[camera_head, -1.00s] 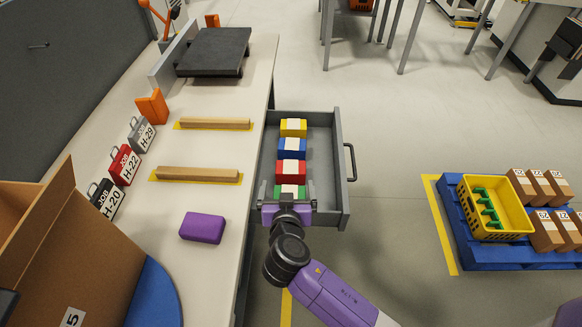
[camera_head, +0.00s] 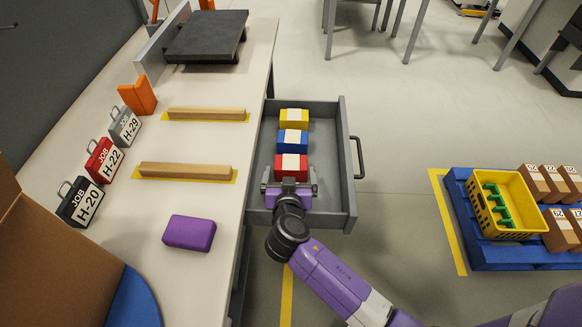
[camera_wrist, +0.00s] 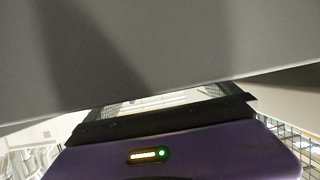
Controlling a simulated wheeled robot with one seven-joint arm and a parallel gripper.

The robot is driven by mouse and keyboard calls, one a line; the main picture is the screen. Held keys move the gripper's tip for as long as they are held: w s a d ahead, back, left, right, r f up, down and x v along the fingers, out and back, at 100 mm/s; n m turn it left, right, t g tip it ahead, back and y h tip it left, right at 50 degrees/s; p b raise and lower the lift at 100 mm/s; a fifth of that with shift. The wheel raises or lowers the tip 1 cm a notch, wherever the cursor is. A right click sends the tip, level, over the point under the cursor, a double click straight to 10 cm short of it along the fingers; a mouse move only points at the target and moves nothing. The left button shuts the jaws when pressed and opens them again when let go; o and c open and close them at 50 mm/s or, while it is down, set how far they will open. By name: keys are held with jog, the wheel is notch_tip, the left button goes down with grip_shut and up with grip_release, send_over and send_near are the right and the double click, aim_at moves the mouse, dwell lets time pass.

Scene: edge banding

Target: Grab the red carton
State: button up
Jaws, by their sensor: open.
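The red carton (camera_head: 291,174), with a white label on top, sits in the open grey drawer (camera_head: 345,150) in the head view. A blue carton (camera_head: 293,147) stands just behind it and a yellow carton (camera_head: 294,125) farther back. My gripper (camera_head: 289,185) is open, just in front of the red carton, with its fingers spread to either side. I cannot tell its height above the drawer floor. The green carton is hidden at the gripper. The wrist view shows my purple gripper housing and a large grey surface, but no carton.
The workbench (camera_head: 215,140) along the drawer's left holds a purple block (camera_head: 189,233), wooden strips and job tags. At right, a blue pallet (camera_head: 487,255) carries a yellow crate (camera_head: 515,190) and boxes. Floor between is clear.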

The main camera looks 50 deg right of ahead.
aim_at(291, 166)
jog(key=x, duration=0.4)
jog(key=shift+s+d+f+p, duration=0.1)
jog(key=shift+p, duration=0.2)
jog(key=shift+c, duration=0.4)
jog(key=c, duration=1.2)
jog(key=shift+o, duration=0.2)
